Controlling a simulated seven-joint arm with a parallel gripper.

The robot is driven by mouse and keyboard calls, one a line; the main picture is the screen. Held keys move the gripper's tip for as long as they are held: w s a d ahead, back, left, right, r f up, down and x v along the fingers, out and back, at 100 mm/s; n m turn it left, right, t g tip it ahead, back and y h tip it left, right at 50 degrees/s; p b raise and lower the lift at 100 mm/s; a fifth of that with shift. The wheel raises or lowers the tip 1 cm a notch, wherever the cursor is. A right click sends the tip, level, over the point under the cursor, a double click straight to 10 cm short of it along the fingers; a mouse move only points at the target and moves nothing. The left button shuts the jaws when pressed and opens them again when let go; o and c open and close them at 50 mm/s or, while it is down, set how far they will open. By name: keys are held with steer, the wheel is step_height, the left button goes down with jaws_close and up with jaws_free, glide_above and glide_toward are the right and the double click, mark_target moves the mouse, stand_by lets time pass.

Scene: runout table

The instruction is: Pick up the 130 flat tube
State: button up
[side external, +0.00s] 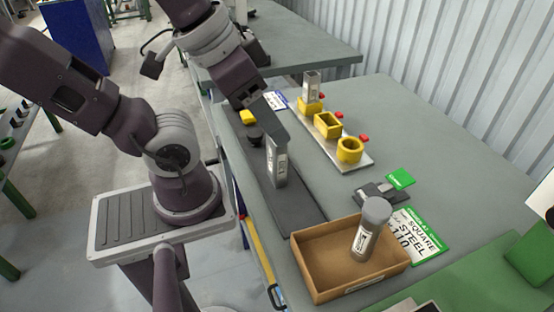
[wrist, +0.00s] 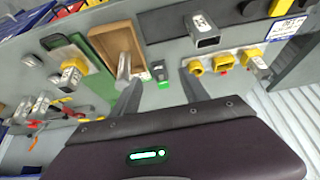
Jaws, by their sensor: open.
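A grey rectangular tube (side external: 277,168) with a white label stands upright on the dark mat (side external: 296,205); its number is too small to read. In the wrist view a hollow rectangular tube (wrist: 204,32) shows beyond the fingertips. Another grey tube (side external: 311,84) stands in a yellow holder (side external: 311,105) at the back, also with an unreadable label. My gripper (wrist: 160,80) is open, with nothing between its fingers in the wrist view. In the side view my gripper (side external: 276,128) is by the upper end of the tube on the mat and partly overlaps it; contact cannot be told.
A brown box (side external: 320,283) at the front holds a leaning round tube (side external: 369,232). A metal plate (side external: 338,151) carries yellow holders, two apparently empty. A green-edged sign (side external: 428,240) reads "SQUARE STEEL 110". A small dark device (side external: 378,194) lies behind the box.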

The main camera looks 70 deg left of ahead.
mark_target(277, 152)
steer(key=w+a+f+n+g, duration=0.2)
steer(key=a+f+n, duration=0.2)
steer(key=f+n, duration=0.2)
steer(key=w+a+f+n+g, duration=0.1)
steer(key=w+a+f+n, duration=0.1)
steer(key=a+f+n, duration=0.2)
steer(key=w+a+f+n+g, duration=0.2)
steer(key=a+f+n, duration=0.2)
steer(key=f+n, duration=0.4)
steer(key=shift+w+a+f+g, duration=0.15)
steer(key=shift+f+g, duration=0.15)
steer(key=shift+f, duration=0.15)
jaws_close()
